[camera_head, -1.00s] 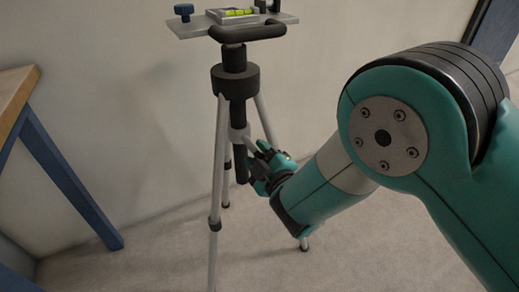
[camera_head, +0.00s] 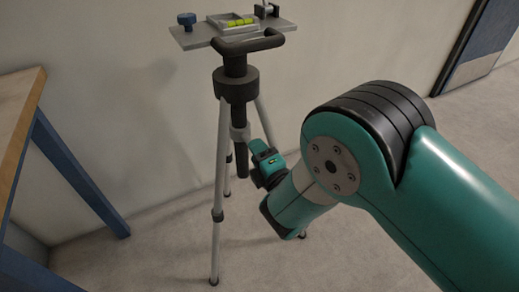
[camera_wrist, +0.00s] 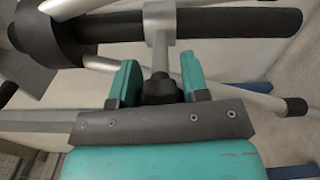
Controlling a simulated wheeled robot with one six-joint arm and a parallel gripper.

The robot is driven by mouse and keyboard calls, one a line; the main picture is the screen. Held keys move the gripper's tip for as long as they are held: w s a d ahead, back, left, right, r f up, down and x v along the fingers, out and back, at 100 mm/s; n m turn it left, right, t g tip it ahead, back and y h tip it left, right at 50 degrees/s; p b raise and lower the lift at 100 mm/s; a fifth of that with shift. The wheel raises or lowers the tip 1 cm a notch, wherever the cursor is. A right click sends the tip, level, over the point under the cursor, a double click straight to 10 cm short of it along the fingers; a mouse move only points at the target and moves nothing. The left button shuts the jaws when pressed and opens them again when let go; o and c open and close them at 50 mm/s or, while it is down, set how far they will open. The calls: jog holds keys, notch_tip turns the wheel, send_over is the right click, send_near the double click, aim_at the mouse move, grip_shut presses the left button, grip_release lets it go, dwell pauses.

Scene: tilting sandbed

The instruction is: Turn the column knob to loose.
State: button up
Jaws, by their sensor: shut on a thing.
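The tripod's dark centre column (camera_head: 241,160) stands upright below a thick black hub; in the wrist view the column (camera_wrist: 240,22) runs across the top. A silver collar (camera_wrist: 159,18) surrounds it, and a silver stem runs from the collar to the black column knob (camera_wrist: 160,88). My gripper (camera_head: 259,156) is at the column's right side, at collar height. In the wrist view the green fingers of my gripper (camera_wrist: 160,78) stand on either side of the knob, shut on it. The knob is hidden in the head view, and no loose or tight marking is visible.
A plate (camera_head: 195,36) with a spirit level (camera_head: 238,22) and a blue knob (camera_head: 187,19) tops the tripod. Tripod legs (camera_head: 220,160) spread close around my gripper. A blue-legged table (camera_head: 75,170) stands left; a wall is behind. Floor to the left front is clear.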

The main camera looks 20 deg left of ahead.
jog(key=shift+s+a+n, duration=0.1)
jog(key=shift+n, duration=0.3)
jog(key=o, duration=0.9)
jog(key=shift+f, duration=0.1)
